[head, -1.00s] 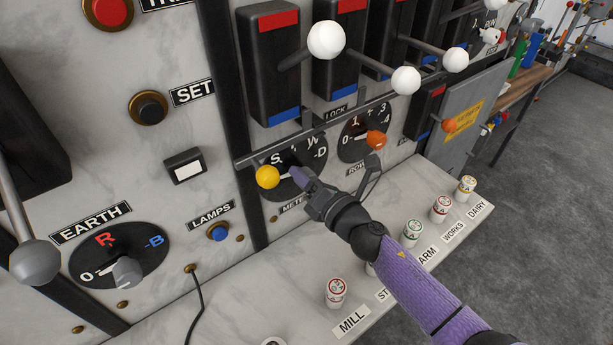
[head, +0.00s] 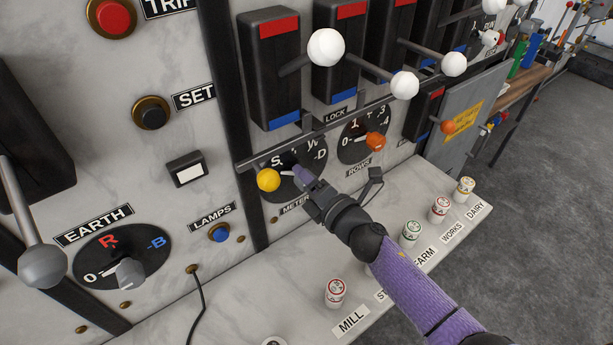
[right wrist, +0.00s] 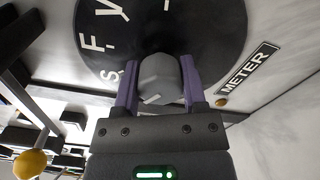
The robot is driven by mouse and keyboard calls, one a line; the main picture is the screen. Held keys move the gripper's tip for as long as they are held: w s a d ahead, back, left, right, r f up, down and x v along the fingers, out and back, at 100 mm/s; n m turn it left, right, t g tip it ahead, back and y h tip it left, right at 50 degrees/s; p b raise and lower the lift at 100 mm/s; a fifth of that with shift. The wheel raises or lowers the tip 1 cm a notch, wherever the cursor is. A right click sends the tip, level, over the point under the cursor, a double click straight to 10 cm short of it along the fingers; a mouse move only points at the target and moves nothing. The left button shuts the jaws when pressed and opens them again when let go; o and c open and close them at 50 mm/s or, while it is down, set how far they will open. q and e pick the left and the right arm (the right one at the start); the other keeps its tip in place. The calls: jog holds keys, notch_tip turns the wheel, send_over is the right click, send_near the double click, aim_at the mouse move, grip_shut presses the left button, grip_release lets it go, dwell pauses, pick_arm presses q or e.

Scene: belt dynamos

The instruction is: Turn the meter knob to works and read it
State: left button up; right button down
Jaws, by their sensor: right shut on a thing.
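The meter dial (head: 318,158) is a black disc with white letters on the marble panel. It also fills the top of the right wrist view (right wrist: 205,35), beside the METER label (right wrist: 247,68). The grey meter knob (right wrist: 158,75) stands out from it, with a white line on its near face. My right gripper (head: 302,176) is shut on this knob, one purple finger on each side in the wrist view (right wrist: 160,88). In the head view the gripper hides most of the knob and part of the lettering. My left gripper is out of view.
A yellow ball (head: 268,180) on the lock bar (head: 330,129) sits close left of my gripper. The rows dial (head: 350,150) with an orange ball (head: 376,141) is to the right. Several labelled fuses, like MILL (head: 335,292), stand on the ledge below.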

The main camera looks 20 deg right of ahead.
jog(key=m+p, duration=0.1)
jog(key=m, duration=0.3)
jog(key=shift+m, duration=0.4)
jog(key=m+p, duration=0.1)
jog(key=m, duration=0.4)
jog(key=shift+p, duration=0.35)
jog(key=m+p, duration=0.1)
jog(key=m, duration=0.4)
jog(key=shift+f+m, duration=0.1)
jog(key=shift+m, duration=0.2)
jog(key=m, duration=0.3)
jog(key=shift+f+m+p, duration=0.1)
jog(key=shift+m+p, duration=0.2)
jog(key=shift+p, duration=0.1)
jog(key=shift+m, duration=0.3)
jog(key=shift+c, duration=0.7)
grip_release()
jog(key=shift+s, duration=0.1)
